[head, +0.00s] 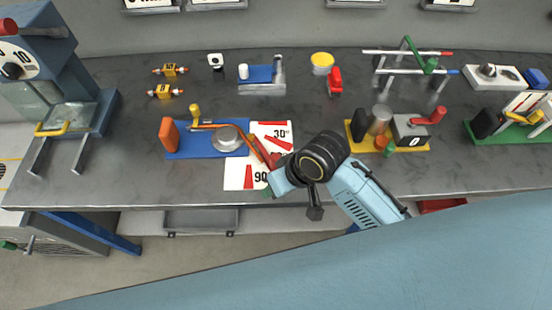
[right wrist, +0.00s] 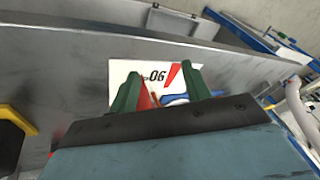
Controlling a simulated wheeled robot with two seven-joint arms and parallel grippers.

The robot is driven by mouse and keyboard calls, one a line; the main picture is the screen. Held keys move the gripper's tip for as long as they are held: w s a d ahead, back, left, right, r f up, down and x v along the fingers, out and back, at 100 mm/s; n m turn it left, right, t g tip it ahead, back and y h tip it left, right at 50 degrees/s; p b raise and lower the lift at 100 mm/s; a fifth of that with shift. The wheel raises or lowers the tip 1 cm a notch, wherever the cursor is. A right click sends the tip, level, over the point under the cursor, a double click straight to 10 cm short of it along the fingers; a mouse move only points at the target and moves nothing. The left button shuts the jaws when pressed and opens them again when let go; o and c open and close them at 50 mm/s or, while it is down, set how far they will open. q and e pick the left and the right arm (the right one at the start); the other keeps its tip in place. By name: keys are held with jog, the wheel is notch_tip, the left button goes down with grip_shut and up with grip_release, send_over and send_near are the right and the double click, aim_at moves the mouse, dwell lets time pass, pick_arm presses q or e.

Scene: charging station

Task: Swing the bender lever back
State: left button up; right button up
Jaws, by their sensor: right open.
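The bender (head: 205,142) stands on the bench left of centre: a blue base with a round metal former (head: 226,138) and an orange upright block. Its orange-red bender lever (head: 262,150) slants from the former down and right over the white angle card (head: 238,176), which reads 30° and 90. My right gripper (head: 268,190) is near the lever's lower end, which it partly hides. In the right wrist view the open right gripper (right wrist: 163,85) has its green fingers spread over the card (right wrist: 155,74); red and orange parts show between them, contact unclear. My left gripper is not in view.
A yellow-based fixture (head: 415,147) with a red lever stands right of my right arm. A blue press (head: 45,60) is at the left. A blue block (head: 262,75) and a red clamp (head: 335,80) stand behind.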

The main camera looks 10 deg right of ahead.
aim_at(276, 157)
jog(key=w+d+r+g+h, duration=0.1)
jog(key=w+r+g+h, duration=0.25)
jog(key=w+r, duration=0.6)
jog(key=shift+t, duration=0.45)
jog(key=f, duration=0.4)
jog(key=s+f+b, duration=0.1)
jog(key=f, duration=0.7)
jog(key=shift+s+d+f+b, duration=0.15)
jog(key=shift+b, duration=0.2)
jog(key=shift+c, duration=0.2)
grip_shut()
